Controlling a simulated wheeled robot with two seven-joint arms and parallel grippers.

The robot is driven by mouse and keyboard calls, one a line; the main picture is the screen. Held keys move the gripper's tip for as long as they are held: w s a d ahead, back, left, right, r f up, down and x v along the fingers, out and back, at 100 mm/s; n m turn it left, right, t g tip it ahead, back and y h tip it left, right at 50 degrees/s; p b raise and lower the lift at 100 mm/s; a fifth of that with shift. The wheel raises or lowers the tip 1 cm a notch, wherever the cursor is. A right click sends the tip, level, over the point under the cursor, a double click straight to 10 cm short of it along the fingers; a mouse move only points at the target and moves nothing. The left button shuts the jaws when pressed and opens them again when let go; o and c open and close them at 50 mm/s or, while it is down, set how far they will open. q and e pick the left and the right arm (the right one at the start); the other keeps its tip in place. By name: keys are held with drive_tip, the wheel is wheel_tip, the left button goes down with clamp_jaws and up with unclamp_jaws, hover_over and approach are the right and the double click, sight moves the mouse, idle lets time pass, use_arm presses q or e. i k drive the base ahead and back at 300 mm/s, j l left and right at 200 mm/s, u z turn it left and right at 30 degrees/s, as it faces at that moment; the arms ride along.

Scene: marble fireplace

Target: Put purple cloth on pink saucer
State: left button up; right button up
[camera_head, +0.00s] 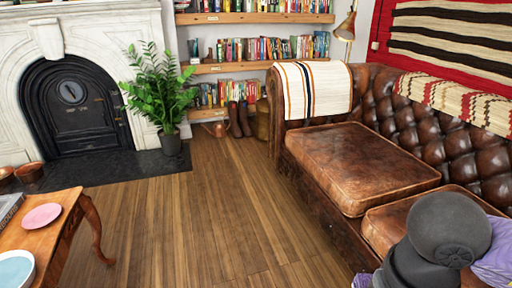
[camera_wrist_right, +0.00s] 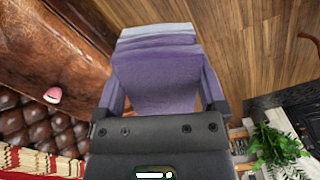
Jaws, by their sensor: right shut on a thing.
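The pink saucer (camera_head: 42,216) lies flat on a wooden side table (camera_head: 65,207) at the left of the head view, with nothing on it. The purple cloth (camera_wrist_right: 158,75) fills the space between the fingers of my right gripper (camera_wrist_right: 163,98), which is shut on it. Parts of the cloth (camera_head: 497,262) also show behind my grey right arm at the bottom right of the head view, beside the sofa seat. The right fingers are hidden in the head view. My left gripper is in neither view.
A pale blue plate (camera_head: 15,270) and a grey book (camera_head: 9,207) share the side table. A brown leather sofa (camera_head: 355,165) stands at the right. Bare wooden floor (camera_head: 205,215) lies between table and sofa. A potted plant (camera_head: 160,90) stands by the fireplace.

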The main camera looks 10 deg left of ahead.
sight(43, 215)
drive_tip(key=i+j+u, duration=0.15)
drive_tip(key=i+u, duration=1)
drive_tip(key=i+l+u, duration=0.2)
drive_tip(key=i+u, duration=0.45)
drive_tip(key=u, duration=0.15)
drive_tip(key=i+u, duration=0.2)
drive_tip(key=u, duration=0.2)
drive_tip(key=i+u, duration=0.25)
drive_tip(key=u, duration=0.15)
drive_tip(key=i+l+u, duration=0.15)
drive_tip(key=u, duration=0.2)
drive_tip(key=i, duration=0.05)
